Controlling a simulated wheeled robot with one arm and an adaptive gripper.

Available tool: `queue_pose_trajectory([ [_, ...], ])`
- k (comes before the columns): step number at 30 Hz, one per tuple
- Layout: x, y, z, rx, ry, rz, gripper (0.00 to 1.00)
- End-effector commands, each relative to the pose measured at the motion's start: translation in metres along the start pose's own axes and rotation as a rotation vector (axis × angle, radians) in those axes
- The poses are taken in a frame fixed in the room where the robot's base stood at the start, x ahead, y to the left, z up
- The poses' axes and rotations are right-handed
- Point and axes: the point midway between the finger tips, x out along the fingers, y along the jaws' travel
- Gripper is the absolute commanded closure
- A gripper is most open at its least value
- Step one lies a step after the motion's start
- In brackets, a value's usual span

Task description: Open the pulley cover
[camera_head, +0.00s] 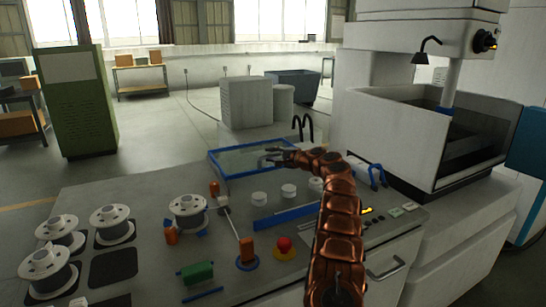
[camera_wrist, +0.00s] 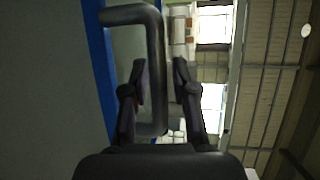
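A clear panel in a blue frame (camera_head: 225,173), which I take to be the pulley cover, lies flat and closed-looking at the back of the grey bench. My copper arm reaches over the bench, with my gripper (camera_head: 272,156) at the frame's right part. In the wrist view, the cover's blue frame edge (camera_wrist: 101,60) runs down the left. A dark U-shaped handle (camera_wrist: 155,60) stands out from the panel. My gripper (camera_wrist: 160,90) has one finger on each side of the handle's long bar. The fingers look spread, with a small gap on the right; contact on the left is unclear.
White knobs (camera_head: 288,190), a red button (camera_head: 284,244), a lever with an orange grip (camera_head: 247,250) and several wire spools (camera_head: 113,223) crowd the bench top. A blue bar (camera_head: 285,217) lies before the knobs. A white machine (camera_head: 390,130) stands at the right.

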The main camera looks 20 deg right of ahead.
Motion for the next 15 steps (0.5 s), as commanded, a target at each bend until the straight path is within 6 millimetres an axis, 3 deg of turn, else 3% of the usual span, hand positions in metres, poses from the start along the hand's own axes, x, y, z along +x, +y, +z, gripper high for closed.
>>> queue_pose_trajectory([
  [3, 0.0, 0.0004, 0.0003, 0.0, -0.001, 0.001, 0.59],
  [15, -0.0021, 0.0007, 0.0011, 0.001, -0.003, 0.003, 0.59],
])
